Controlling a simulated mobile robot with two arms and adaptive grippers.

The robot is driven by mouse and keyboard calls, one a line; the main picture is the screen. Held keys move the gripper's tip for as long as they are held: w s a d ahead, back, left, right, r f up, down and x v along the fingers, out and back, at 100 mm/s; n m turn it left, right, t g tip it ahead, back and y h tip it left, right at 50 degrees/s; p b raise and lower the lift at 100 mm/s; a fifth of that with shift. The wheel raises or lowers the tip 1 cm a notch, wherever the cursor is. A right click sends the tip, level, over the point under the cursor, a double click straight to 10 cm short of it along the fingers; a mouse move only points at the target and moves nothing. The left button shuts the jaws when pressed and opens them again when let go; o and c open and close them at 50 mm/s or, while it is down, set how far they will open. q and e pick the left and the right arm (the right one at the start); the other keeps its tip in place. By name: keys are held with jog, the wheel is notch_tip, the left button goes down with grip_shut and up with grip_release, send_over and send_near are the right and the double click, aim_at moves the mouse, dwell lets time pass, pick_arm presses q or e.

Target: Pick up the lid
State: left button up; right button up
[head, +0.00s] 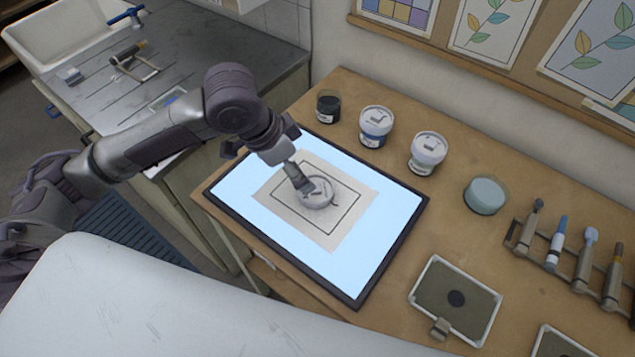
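A pale round piece (318,200), which looks like the lid, lies on or just above a sheet of paper (345,228) on the lit panel (245,205). It has dark marks on its top. My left gripper (303,187) points down at the left side of this piece, and its fingertips overlap it in the head view. The fingers are seen nearly edge-on, so I cannot tell whether they are apart, closed or holding it. My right gripper is not in view.
A dark jar (328,107), a blue-banded jar (376,127) and a white jar (427,155) stand behind the panel. A grey-green round block (486,196), a tool rack (565,268) and a framed plate (455,299) are to the right. A sink (75,32) is far left.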

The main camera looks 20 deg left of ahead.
aim_at(316, 191)
pick_arm(q)
jog(key=x, duration=0.4)
jog(key=shift+s+d+f, duration=0.1)
jog(key=shift+d+f, duration=0.05)
jog(key=shift+f, duration=0.3)
jog(key=p+x, duration=0.1)
jog(key=x, duration=0.1)
jog(key=shift+d+f, duration=0.2)
jog(key=shift+f, duration=0.1)
jog(key=shift+p+x, duration=0.3)
jog(key=shift+x, duration=0.8)
jog(key=shift+f, duration=0.2)
jog(key=shift+c, duration=0.8)
jog(key=c, duration=0.8)
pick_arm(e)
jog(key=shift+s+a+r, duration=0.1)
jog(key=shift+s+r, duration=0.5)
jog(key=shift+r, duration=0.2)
